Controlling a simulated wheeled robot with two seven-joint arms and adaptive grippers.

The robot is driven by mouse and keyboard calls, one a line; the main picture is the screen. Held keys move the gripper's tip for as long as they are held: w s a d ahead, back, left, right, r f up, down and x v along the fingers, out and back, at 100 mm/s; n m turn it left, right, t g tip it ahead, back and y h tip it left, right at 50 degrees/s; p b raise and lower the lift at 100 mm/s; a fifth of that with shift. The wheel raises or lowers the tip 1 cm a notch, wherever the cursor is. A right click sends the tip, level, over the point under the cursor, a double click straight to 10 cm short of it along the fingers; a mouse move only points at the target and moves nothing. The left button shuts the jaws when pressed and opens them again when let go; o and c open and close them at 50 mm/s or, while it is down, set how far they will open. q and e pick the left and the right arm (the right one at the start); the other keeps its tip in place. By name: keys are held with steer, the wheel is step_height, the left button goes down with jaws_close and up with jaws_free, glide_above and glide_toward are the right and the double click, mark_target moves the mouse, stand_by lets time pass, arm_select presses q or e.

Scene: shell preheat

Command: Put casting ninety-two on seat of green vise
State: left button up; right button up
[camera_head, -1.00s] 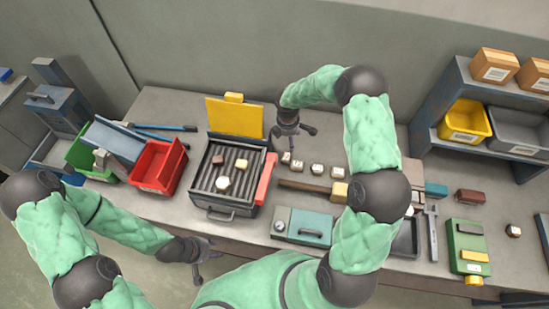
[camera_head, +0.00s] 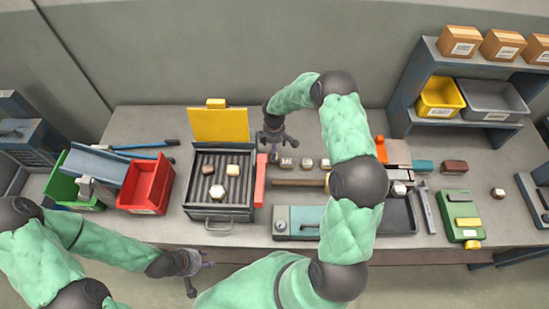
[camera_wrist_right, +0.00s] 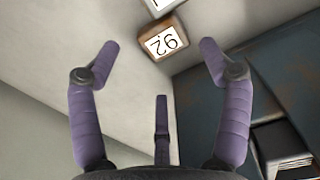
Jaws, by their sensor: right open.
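Casting ninety-two (camera_wrist_right: 163,42), a brown block with a white label reading 92 upside down, lies ahead of and between the fingertips of my right gripper (camera_wrist_right: 157,46), which is open and empty. In the head view my right gripper (camera_head: 273,148) is over the left end of a row of small labelled castings (camera_head: 307,163). Which of these is ninety-two is too small to read. The green vise (camera_head: 455,207) appears to be the green block with yellow parts at the right of the bench. My left gripper (camera_head: 190,270) looks open and empty, in front of the bench.
A grilled heater (camera_head: 219,214) with a raised yellow lid (camera_head: 219,125) and castings inside stands left of the row. A red bin (camera_head: 148,187) and green bin (camera_head: 62,188) are farther left.

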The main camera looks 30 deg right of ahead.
steer(key=f, duration=0.4)
steer(key=shift+s+f, duration=0.35)
steer(key=shift+f, duration=0.05)
steer(key=shift+a, duration=0.1)
steer(key=c, duration=1.5)
steer(key=shift+o, duration=0.2)
steer(key=shift+r, duration=0.5)
step_height(320, 180, up, 2)
steer(key=shift+r, duration=0.1)
steer(key=s+r, duration=1)
steer(key=s, duration=0.4)
steer(key=shift+a+p, duration=0.15)
steer(key=shift+p, duration=0.25)
steer(key=shift+s+f, duration=0.1)
